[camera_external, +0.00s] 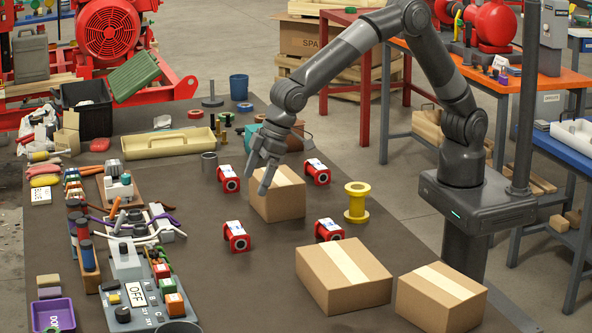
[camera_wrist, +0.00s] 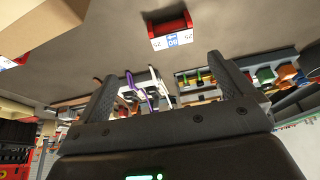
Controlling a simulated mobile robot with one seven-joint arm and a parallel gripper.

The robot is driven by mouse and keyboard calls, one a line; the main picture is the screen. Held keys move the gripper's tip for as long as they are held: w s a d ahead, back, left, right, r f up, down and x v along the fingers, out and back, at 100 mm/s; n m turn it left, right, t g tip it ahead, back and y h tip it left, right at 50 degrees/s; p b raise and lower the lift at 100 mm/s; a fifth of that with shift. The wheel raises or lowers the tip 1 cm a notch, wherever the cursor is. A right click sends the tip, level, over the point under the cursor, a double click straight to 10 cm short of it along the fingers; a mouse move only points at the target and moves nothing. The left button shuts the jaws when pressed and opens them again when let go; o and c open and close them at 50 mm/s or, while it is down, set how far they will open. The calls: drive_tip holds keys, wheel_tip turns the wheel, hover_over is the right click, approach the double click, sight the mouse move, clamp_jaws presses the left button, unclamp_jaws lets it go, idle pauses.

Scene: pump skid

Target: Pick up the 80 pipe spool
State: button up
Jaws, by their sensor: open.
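A red pipe spool (camera_wrist: 171,24) with a white and blue label that seems to read 80 lies beyond my fingertips in the wrist view. In the external view there are several red spools on the dark table: back left (camera_external: 228,179), back right (camera_external: 316,172), front left (camera_external: 236,237) and front right (camera_external: 328,230). Their labels are too small to read there, and I cannot tell which one is the 80. My gripper (camera_external: 257,181) is open and empty, tilted down beside a cardboard box (camera_external: 285,203). It also shows in the wrist view (camera_wrist: 162,78), apart from the spool.
A yellow spool (camera_external: 356,203) stands right of the box. Two larger cartons (camera_external: 335,285) (camera_external: 440,300) fill the table's front right. Control boxes, tools and cables crowd the left side. A beige tray (camera_external: 168,143) lies behind. The table around the left red spools is mostly clear.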

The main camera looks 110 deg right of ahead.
sight(236, 228)
drive_tip(key=x, duration=0.4)
drive_tip(key=a+x, duration=0.1)
drive_tip(key=x, duration=0.4)
drive_tip(key=a+x, duration=0.1)
drive_tip(key=x, duration=0.4)
drive_tip(key=shift+w, duration=0.45)
drive_tip(key=c, duration=1.2)
drive_tip(key=shift+r, duration=0.1)
drive_tip(key=shift+c, duration=0.2)
drive_tip(key=shift+r, duration=0.1)
